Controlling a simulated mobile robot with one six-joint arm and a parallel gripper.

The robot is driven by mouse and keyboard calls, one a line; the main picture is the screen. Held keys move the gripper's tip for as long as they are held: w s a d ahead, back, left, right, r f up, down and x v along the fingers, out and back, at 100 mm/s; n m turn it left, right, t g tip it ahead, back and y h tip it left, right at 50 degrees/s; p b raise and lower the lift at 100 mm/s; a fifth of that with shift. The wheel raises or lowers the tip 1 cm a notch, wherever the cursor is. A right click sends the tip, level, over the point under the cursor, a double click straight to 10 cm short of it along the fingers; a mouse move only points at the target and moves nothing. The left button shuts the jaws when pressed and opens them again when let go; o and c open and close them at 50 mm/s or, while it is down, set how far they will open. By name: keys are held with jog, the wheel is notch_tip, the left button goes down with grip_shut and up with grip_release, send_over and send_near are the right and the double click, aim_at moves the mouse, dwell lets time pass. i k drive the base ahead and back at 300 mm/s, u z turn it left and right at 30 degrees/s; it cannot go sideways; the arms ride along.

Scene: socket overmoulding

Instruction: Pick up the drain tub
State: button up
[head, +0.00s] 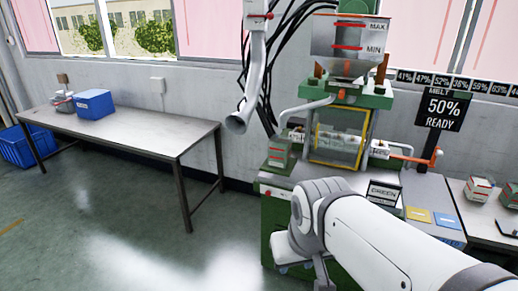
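No thing in view is labelled as a drain tub, so I cannot tell which one it is. A blue lidded box (95,104) stands on the long table at the left. A larger blue crate (25,147) is on the floor at the far left. My white arm reaches in from the lower right and bends down in front of the green machine. The end of my arm, near the machine's lower front, is mostly hidden behind its own links. I cannot make out fingers or whether anything is held.
The long table (135,128) is mostly bare. The green moulding machine (345,95) stands ahead, with a hanging pipe (252,80) to its left. A sign (441,108) reads "50% READY". Small boxes (478,189) sit on the right bench. Floor at left centre is clear.

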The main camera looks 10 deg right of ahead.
aim_at(280, 147)
jog(key=z, duration=0.05)
jog(key=i, duration=1.65)
jog(key=u, duration=0.05)
